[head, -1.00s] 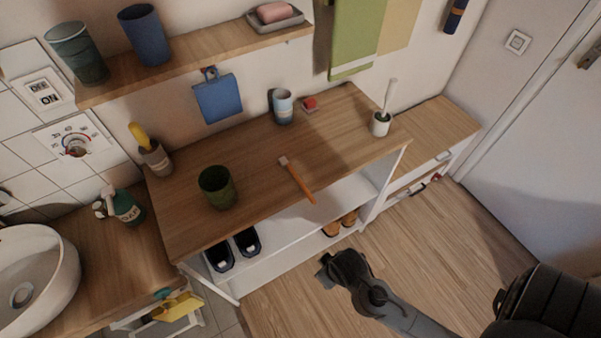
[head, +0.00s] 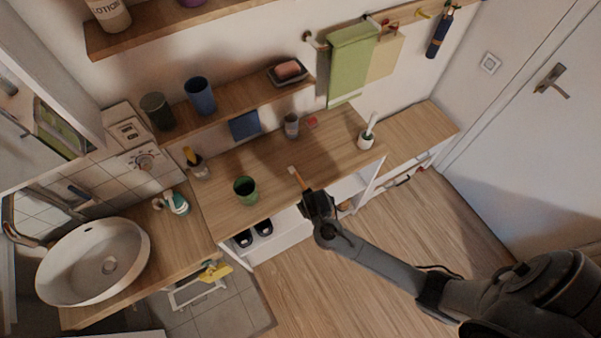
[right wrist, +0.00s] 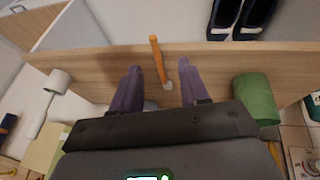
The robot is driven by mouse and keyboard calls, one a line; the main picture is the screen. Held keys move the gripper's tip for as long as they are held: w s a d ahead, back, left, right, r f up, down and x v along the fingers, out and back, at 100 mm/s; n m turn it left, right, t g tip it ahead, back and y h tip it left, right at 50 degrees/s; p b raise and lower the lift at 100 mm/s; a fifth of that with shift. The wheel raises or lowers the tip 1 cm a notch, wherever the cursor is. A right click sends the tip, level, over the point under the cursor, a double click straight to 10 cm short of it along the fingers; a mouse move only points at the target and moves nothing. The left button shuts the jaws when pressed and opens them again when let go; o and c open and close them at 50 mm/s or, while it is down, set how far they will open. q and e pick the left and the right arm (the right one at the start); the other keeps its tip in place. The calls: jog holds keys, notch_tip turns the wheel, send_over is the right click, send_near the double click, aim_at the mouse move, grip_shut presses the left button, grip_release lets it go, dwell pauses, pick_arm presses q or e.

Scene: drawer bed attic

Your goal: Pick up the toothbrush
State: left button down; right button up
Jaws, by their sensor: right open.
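The toothbrush (head: 298,178) has an orange handle and a pale head. It lies on the wooden top of the shelf unit, its handle pointing toward the front edge. In the head view my right gripper (head: 314,200) is over the handle end and hides part of it. In the right wrist view the toothbrush (right wrist: 158,58) shows between the two spread fingers of the open, empty right gripper (right wrist: 160,78). I see no finger touching it. My left gripper is not in view.
A green cup (head: 245,190) stands left of the toothbrush and shows in the right wrist view (right wrist: 256,97). A grey-blue cup (head: 291,126) and a white brush holder (head: 366,140) stand farther back and right. A wall shelf (head: 236,106) runs above. The tabletop around the toothbrush is clear.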

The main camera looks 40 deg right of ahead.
aim_at(301, 185)
jog(key=x, duration=0.3)
jog(key=w+b+x, duration=0.1)
jog(key=x, duration=0.2)
jog(key=d+r+x, duration=0.1)
jog(key=x, duration=0.2)
jog(key=shift+w+d+f+b, duration=0.1)
jog(key=shift+w+f+b, duration=0.15)
jog(key=shift+w+b, duration=0.15)
jog(key=shift+w, duration=0.1)
grip_shut()
